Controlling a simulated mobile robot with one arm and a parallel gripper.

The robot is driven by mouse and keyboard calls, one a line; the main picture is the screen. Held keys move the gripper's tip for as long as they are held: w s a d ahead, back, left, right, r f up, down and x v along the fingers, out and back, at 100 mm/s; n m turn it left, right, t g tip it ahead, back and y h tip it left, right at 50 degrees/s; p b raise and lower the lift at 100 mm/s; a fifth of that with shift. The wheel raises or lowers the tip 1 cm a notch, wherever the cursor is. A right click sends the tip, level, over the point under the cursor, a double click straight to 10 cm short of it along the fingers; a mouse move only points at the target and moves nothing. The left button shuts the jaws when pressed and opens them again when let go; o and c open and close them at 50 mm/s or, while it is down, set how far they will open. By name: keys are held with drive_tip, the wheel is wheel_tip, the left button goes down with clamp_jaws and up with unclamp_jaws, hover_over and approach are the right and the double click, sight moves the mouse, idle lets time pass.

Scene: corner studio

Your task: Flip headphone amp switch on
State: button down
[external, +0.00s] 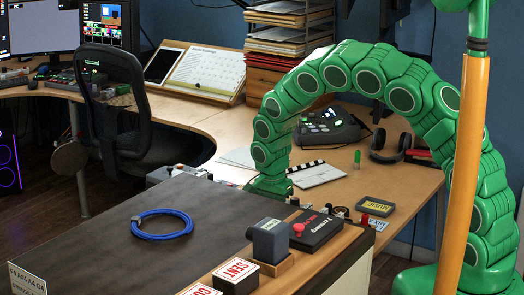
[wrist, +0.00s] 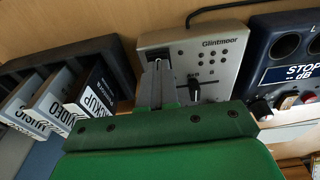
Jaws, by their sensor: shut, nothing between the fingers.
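A grey box labelled "Glintmoor" (wrist: 222,68) shows in the wrist view; it may be the headphone amp, but no label says so. Its face has several small round dark spots, a dark slot and a black lever or knob (wrist: 194,84). My gripper (wrist: 159,66) is shut and empty. Its grey fingers lie over the left part of the box's face, left of the black lever; I cannot tell whether they touch. The fingers and green palm hide part of the box. In the external view my gripper (external: 268,189) is low behind the dark counter's far edge.
A blue cable ring (external: 161,224) lies on the counter. Headphones (external: 390,148) lie on the wooden desk.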

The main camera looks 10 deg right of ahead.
drive_tip(key=shift+r, duration=0.15)
wheel_tip(320, 180, up, 14)
drive_tip(key=s+a, duration=0.1)
drive_tip(key=shift+f, duration=0.2)
drive_tip(key=shift+s+a, duration=0.1)
idle(0.3)
drive_tip(key=shift+w+d+r, duration=0.15)
drive_tip(key=shift+w+d, duration=0.35)
drive_tip(key=shift+w, duration=0.05)
drive_tip(key=f, duration=0.4)
drive_tip(key=d+f, duration=0.1)
drive_tip(key=f, duration=0.4)
drive_tip(key=w+f, duration=0.1)
drive_tip(key=f, duration=0.4)
drive_tip(key=shift+w+d, duration=0.1)
drive_tip(key=shift+d, duration=0.05)
